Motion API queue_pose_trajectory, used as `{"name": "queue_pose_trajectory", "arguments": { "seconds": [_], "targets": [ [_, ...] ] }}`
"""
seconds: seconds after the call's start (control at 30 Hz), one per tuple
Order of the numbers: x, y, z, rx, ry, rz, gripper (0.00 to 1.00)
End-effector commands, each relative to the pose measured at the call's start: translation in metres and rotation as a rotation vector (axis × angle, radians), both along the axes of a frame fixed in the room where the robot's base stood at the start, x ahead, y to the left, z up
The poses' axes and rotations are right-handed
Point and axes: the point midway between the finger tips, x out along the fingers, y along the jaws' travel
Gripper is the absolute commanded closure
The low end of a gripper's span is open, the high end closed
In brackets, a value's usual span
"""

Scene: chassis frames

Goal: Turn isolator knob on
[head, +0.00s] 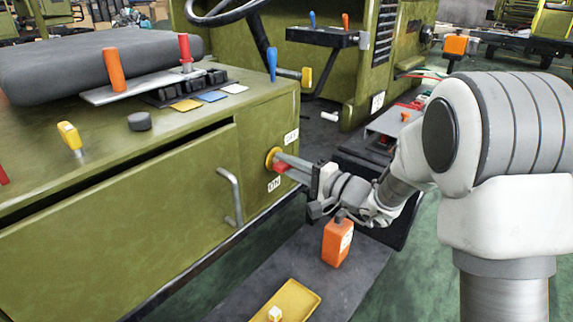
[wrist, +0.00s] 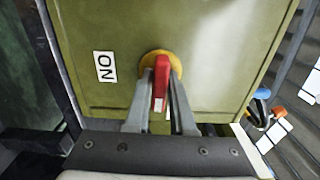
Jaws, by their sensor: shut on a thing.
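The isolator knob has a red handle (head: 281,168) on a round yellow base (head: 271,156), set in the green end panel of the cabinet. The red handle (wrist: 160,80) and yellow base (wrist: 149,62) also show in the wrist view. My gripper (head: 287,162) is shut on the red handle, with one finger on each side of it. An ON label (head: 274,184) is below the knob in the head view and left of it in the wrist view (wrist: 105,66). A second label (head: 291,136), apparently OFF, is above the knob. The handle is partly hidden by my fingers in the head view.
A grey bar handle (head: 231,196) projects from the cabinet's front left of the knob. An orange container (head: 337,242) and a yellow tray (head: 288,303) are on the dark step below my gripper. Coloured levers (head: 113,70) stand on the cabinet top.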

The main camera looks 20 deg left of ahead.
Motion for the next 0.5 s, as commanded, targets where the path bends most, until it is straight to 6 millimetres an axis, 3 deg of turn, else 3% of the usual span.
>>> {"name": "queue_pose_trajectory", "arguments": {
  "seconds": [0.5],
  "targets": [
    [0.0005,-0.0011,0.0008,0.144,0.344,-0.001,1.0]
  ]
}}
